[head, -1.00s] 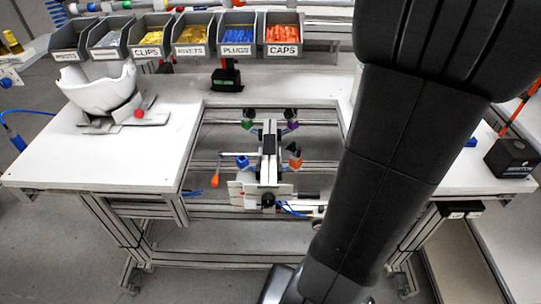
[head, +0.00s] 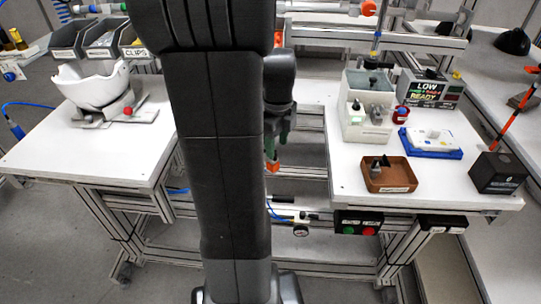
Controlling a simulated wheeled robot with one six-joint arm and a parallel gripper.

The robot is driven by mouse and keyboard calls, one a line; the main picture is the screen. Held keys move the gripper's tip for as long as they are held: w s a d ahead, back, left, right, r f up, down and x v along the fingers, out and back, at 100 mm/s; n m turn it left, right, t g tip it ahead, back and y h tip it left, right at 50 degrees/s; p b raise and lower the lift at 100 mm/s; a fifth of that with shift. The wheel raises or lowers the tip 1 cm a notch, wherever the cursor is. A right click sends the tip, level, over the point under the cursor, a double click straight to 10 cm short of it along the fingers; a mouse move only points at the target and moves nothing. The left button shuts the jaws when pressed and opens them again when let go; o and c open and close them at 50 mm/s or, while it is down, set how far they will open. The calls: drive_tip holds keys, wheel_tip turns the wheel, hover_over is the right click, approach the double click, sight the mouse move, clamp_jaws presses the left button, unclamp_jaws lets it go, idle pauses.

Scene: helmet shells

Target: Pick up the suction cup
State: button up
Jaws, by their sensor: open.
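My arm stands upright across the middle of the head view and hides most of the suction-cup fixture in the gap between the table halves. My gripper (head: 277,132) points down just right of my arm link, with its dark greenish fingers partly hidden. An orange piece (head: 273,166), which looks like one of the coloured suction cups, shows just below the fingertips. Whether they touch cannot be told. The other coloured cups are hidden behind my arm. Nothing is visibly held.
A white helmet shell (head: 90,85) rests on a stand on the left table. The right table holds a brown tray (head: 390,185), a grey box unit (head: 355,125), a blue-based white part (head: 431,138), a status display (head: 430,90) and a black block (head: 497,174). Bins stand at back left.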

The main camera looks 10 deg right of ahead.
sight(275, 159)
wheel_tip(275, 159, down, 5)
drive_tip(key=shift+w+a+r, duration=0.1)
drive_tip(key=shift+a, duration=0.05)
clamp_jaws()
